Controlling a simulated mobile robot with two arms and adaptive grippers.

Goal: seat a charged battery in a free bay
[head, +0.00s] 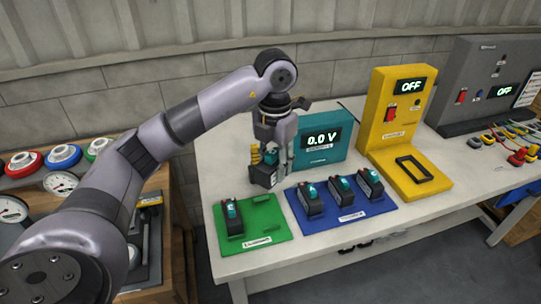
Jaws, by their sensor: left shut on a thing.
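My left gripper (270,168) reaches down over the white table and is shut on a black-and-teal battery (263,178). The battery is just behind the green mat's back edge; I cannot tell whether it touches the table. Another battery (234,217) stands on the left part of the green mat (265,229). Several more batteries, among them one at the right (368,183), stand in a row on the blue mat (370,209). A teal meter (320,150) behind them reads 0.0 V. A yellow station (391,110) reading OFF has a black-framed bay (413,169) at its front. My right gripper is out of view.
A dark grey panel (478,85) reading OFF stands at the far right with coloured leads (515,145) before it. A wooden bench with gauges (60,182) and coloured round parts (62,156) is at the left. Bare table (225,165) lies left of the gripper.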

